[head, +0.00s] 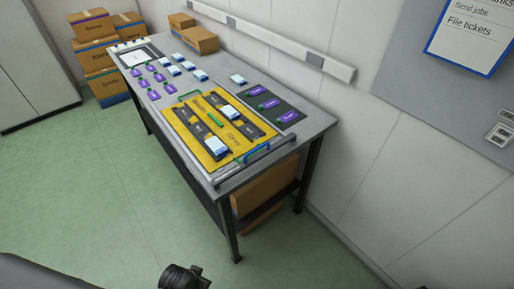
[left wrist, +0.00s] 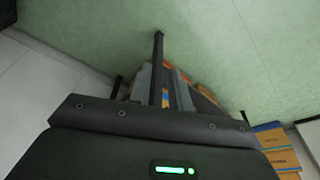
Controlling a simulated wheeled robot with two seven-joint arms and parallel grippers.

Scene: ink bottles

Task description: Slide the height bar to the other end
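A grey metal bar (head: 258,161) with a blue handle (head: 258,151) spans the near end of the grey table (head: 283,147), beside the yellow board (head: 200,146). It looks like the height bar, though its fine detail is too small to tell. The yellow board carries dark strips, white-and-blue boxes and a green handle-like piece (head: 215,120). My left gripper (left wrist: 161,76) shows in the left wrist view with its two grey fingers apart, well away from the bar. A dark part of my arm shows at the bottom of the head view. My right gripper is not visible.
Purple-labelled items (head: 157,85) and white-and-blue boxes (head: 188,69) stand on the far half of the table. A dark mat (head: 285,121) lies by the wall. Cardboard boxes (head: 265,190) sit under the table. The green floor (head: 90,200) in front is clear.

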